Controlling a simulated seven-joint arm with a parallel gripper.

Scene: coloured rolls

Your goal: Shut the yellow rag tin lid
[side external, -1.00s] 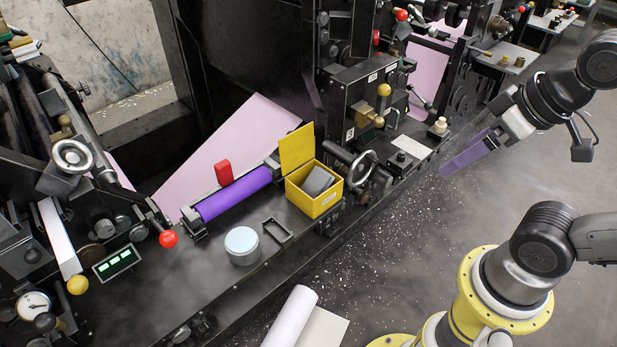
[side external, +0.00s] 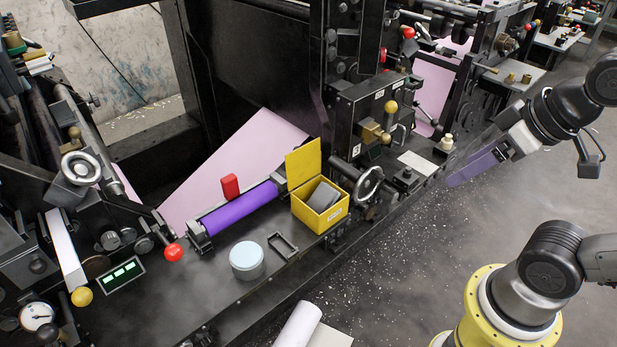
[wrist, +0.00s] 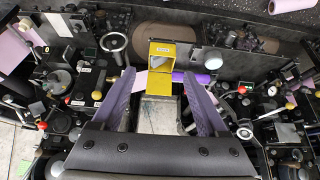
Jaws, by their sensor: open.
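The yellow rag tin (side external: 326,220) stands on the dark machine ledge, right of the purple roll. Its yellow lid (side external: 303,158) stands open, tilted up at the back edge. A grey rag (side external: 323,195) shows inside. In the wrist view the tin (wrist: 163,48) is at the upper middle, with the lid (wrist: 159,84) on its lower side. My gripper (side external: 470,168) is in the air to the right of the tin, well apart from it. In the wrist view its two purplish fingers (wrist: 158,78) are spread wide with nothing between them.
The purple roll (side external: 238,209) and a red block (side external: 230,186) are left of the tin. A pale round can (side external: 247,261) and a small black frame (side external: 283,245) sit in front. A handwheel (side external: 368,186) and a yellow knob (side external: 391,107) stand close on the right.

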